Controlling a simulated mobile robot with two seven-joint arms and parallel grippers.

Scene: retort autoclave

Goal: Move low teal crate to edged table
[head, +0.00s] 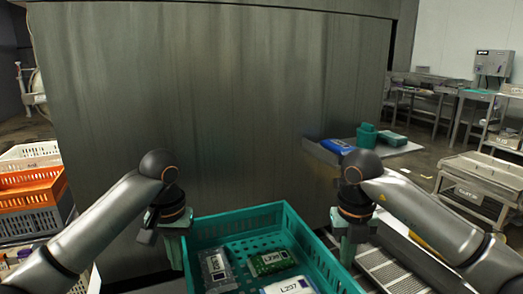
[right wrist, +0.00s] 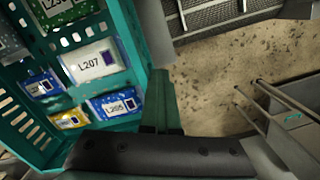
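The low teal crate (head: 290,232) is at the bottom middle of the head view, with several labelled pouches inside. It also fills the left of the right wrist view (right wrist: 126,55), with bare floor showing beyond its side. My left gripper (head: 174,250) is at the crate's left side and my right gripper (head: 346,247) at its right side. Both appear closed on the side walls, though the fingertips are partly hidden. A low steel table with raised edges (head: 487,172) stands at the right; I cannot tell if it is the edged table.
A large steel cabinet wall (head: 210,120) stands close ahead. Stacked white and orange crates (head: 30,186) are at the left. A pale surface (head: 398,147) with blue and teal items is at the right, beyond my right arm. A grated steel piece (head: 385,268) lies right of the crate.

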